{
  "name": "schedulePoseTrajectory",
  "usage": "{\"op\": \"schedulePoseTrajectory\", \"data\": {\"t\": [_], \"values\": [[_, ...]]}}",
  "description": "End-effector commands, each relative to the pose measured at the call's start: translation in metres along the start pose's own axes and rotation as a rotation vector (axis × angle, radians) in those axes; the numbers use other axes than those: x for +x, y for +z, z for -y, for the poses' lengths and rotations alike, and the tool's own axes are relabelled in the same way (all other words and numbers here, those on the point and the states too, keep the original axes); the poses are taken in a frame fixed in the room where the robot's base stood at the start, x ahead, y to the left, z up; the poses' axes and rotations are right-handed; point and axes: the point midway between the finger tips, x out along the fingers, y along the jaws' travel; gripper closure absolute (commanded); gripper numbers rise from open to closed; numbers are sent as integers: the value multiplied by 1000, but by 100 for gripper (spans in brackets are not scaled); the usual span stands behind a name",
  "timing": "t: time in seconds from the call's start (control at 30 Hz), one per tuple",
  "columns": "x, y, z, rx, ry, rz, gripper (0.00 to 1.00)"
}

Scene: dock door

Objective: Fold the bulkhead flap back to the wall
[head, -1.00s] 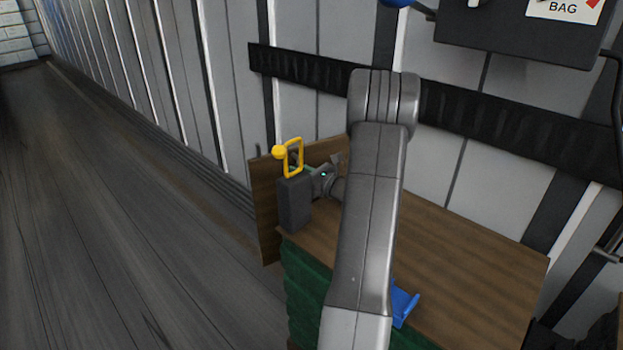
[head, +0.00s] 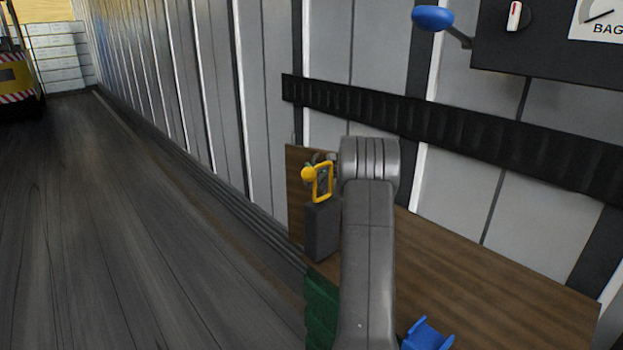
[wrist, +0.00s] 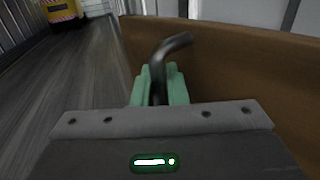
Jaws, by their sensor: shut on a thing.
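The bulkhead flap appears to be the upright brown wooden panel (head: 295,180) at the far left end of the bench in the head view. In the wrist view it is the brown board (wrist: 240,70) filling the right side. A bent grey metal rod (wrist: 170,45) rises beside it; whether it is fixed to the board is not clear. My gripper (wrist: 160,85) has its pale green fingers shut around this rod, close to the board's left edge.
A blue holder (head: 428,335) sits at the front. The wall (head: 380,50) is behind. Open floor (head: 130,220) lies left, with a yellow vehicle (head: 18,75) far off.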

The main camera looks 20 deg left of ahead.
Motion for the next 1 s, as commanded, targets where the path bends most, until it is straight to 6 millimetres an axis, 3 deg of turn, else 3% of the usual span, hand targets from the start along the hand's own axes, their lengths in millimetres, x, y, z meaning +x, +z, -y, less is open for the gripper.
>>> {"op": "schedulePoseTrajectory", "data": {"t": [0.2,0.4,1.0], "values": [[27,-1,25,-4,-2,1,100],[40,-1,40,-2,-79,-1,100],[48,-1,52,-3,-136,-4,100]]}}
